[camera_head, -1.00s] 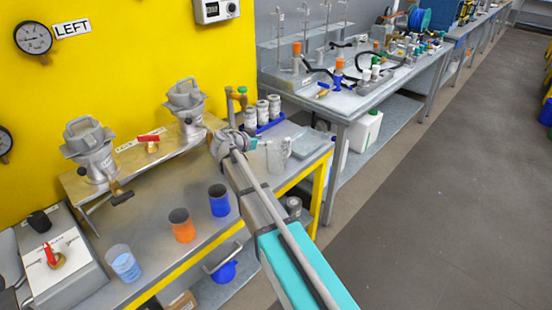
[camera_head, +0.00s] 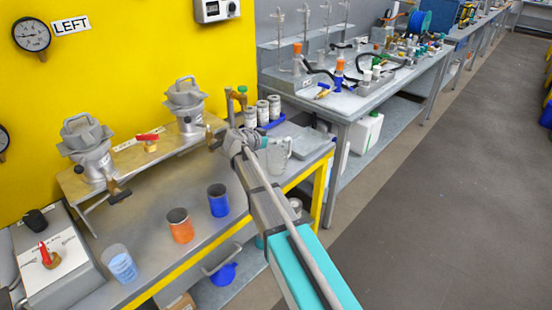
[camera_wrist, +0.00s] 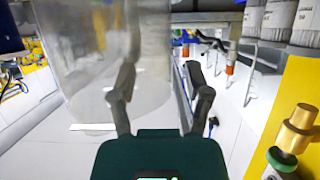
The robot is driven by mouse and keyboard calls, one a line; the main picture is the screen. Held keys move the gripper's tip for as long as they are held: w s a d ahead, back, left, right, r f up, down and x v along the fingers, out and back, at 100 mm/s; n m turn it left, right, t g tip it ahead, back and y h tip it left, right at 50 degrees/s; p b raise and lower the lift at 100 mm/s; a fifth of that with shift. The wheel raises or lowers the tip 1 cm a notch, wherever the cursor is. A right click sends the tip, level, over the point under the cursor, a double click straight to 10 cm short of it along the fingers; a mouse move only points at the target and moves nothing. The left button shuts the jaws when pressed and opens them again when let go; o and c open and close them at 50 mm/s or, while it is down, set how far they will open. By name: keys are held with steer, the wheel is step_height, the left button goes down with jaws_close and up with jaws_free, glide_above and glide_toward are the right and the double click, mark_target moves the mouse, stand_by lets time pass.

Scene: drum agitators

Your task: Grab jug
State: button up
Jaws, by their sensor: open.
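The jug (camera_head: 280,156) is clear and stands upright near the right end of the steel bench. In the wrist view, the jug (camera_wrist: 80,65) fills the left and middle, close in front of my gripper (camera_wrist: 162,75). My gripper's fingers are spread apart. The left finger overlaps the jug's right part in the picture, and the right finger is just outside its right edge. I cannot tell whether either finger touches it. In the head view, my gripper (camera_head: 264,142) is just left of the jug, partly hidden by my arm.
A blue cup (camera_head: 218,201), an orange cup (camera_head: 180,226) and a beaker of blue liquid (camera_head: 120,264) stand on the bench left of my arm. Several grey canisters (camera_head: 262,113) stand behind the jug. A brass fitting (camera_wrist: 297,128) is at right in the wrist view.

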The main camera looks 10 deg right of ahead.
jaws_close()
stand_by(0.4)
steer(key=shift+r, duration=0.2)
stand_by(0.3)
